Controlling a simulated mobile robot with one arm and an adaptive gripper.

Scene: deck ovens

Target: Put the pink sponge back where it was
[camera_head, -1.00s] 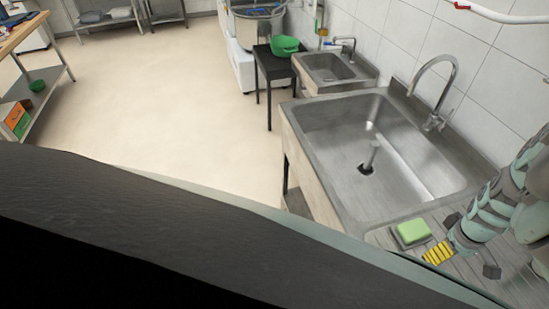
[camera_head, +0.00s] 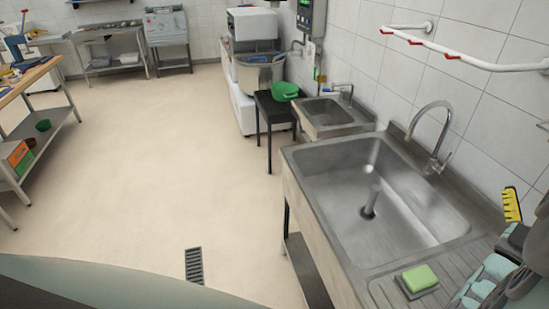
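No pink sponge shows in this view. A green sponge (camera_head: 420,278) lies on a dark holder on the ribbed drainboard (camera_head: 386,292), in front of the large sink basin. My gripper (camera_head: 513,236) is at the right edge, to the right of the green sponge and above the drainboard, apart from the sponge. A yellow piece with dark stripes (camera_head: 512,205) sticks up at the gripper; I cannot tell whether it is held or part of it. The fingers are partly hidden and cut off, so their opening is unclear.
The large sink (camera_head: 375,215) has a tall faucet (camera_head: 438,135) behind it. A smaller sink (camera_head: 327,113) and a black table (camera_head: 273,110) with a green colander (camera_head: 285,91) stand beyond. A white rail (camera_head: 475,60) is on the wall.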

